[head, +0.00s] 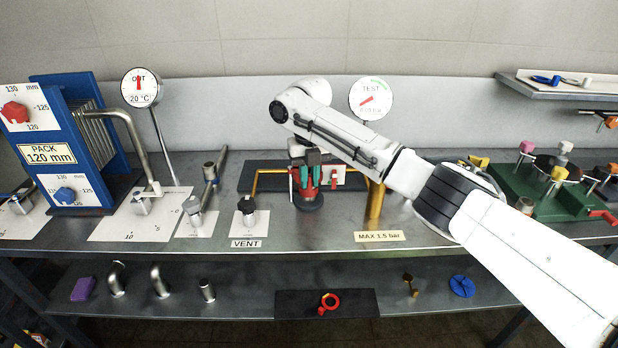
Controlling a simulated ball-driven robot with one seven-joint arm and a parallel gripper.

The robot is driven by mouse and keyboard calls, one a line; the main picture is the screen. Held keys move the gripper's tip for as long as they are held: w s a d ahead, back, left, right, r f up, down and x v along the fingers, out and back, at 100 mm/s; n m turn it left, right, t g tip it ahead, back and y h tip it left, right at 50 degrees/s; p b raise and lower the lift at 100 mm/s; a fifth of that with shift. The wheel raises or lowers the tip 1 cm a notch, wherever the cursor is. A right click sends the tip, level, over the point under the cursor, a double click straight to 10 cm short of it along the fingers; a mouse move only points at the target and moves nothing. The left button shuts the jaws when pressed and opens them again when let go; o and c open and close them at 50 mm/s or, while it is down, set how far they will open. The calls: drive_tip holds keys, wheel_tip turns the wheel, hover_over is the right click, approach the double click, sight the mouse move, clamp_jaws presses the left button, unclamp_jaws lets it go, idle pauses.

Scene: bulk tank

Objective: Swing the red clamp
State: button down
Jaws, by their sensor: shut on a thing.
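My gripper (306,182) points down at the middle of the bench, below the bent end of my arm. It is shut on a red and green piece (319,170), whose outline is partly hidden by the gripper. I cannot tell whether this is the red clamp. A dark round base (308,203) shows just under the gripper. A red ring-shaped piece (330,302) with a small handle lies on a black mat on the lower shelf, well apart from the gripper.
Yellow pipework (376,200) stands right of the gripper, with a TEST gauge (371,98) behind. The VENT valve (247,210) is to the left. A blue plate pack (70,150) is far left, a green fixture (530,198) far right. The front bench strip is mostly clear.

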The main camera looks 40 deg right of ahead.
sight(310, 175)
drive_tip(key=shift+d, duration=0.1)
drive_tip(key=c, duration=1.1)
unclamp_jaws()
drive_tip(key=shift+o, duration=0.2)
wheel_tip(310, 175, up, 11)
drive_tip(key=b, duration=0.1)
drive_tip(key=shift+f, duration=0.1)
